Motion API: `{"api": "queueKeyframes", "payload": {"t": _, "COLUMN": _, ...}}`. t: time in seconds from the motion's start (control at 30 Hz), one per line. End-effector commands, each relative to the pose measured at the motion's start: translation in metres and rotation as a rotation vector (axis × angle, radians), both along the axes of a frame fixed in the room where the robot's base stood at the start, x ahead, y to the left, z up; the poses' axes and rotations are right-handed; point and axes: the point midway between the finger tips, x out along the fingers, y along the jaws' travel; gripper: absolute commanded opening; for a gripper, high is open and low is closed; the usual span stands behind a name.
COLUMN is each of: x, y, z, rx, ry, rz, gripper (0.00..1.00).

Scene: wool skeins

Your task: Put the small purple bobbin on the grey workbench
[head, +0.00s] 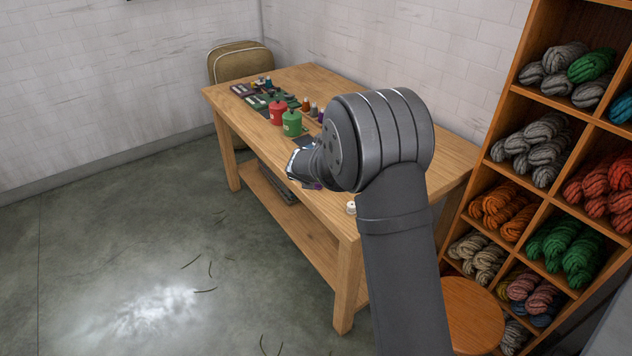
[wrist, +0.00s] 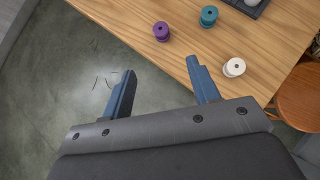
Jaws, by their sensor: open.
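The small purple bobbin (wrist: 161,31) stands on a wooden table (wrist: 130,25) near its front edge in the wrist view. In the head view a bit of purple (head: 313,186) shows just under my gripper (head: 297,165), probably the same bobbin, mostly hidden. My gripper (wrist: 160,67) is open and empty, with its two blue-grey fingers apart. The bobbin lies beyond the fingertips, roughly centred between them in the wrist view, and no contact shows.
A teal bobbin (wrist: 209,16) and a white bobbin (wrist: 234,67) stand near the purple one. A dark flat item (wrist: 246,6) lies behind. Red (head: 278,112) and green (head: 292,122) canisters stand farther back. A stool (head: 473,312) and wool shelves (head: 540,225) are at right.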

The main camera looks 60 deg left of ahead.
Motion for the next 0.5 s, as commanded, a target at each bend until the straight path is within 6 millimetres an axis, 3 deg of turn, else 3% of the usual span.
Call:
{"api": "queueKeyframes", "payload": {"t": 0.33, "x": -0.005, "y": 0.001, "z": -0.005, "rx": 0.027, "ry": 0.048, "rz": -0.024, "gripper": 0.55}}
{"api": "queueKeyframes", "payload": {"t": 0.5, "x": -0.037, "y": 0.006, "z": -0.025, "rx": 0.195, "ry": 0.339, "rz": -0.189, "gripper": 0.55}}
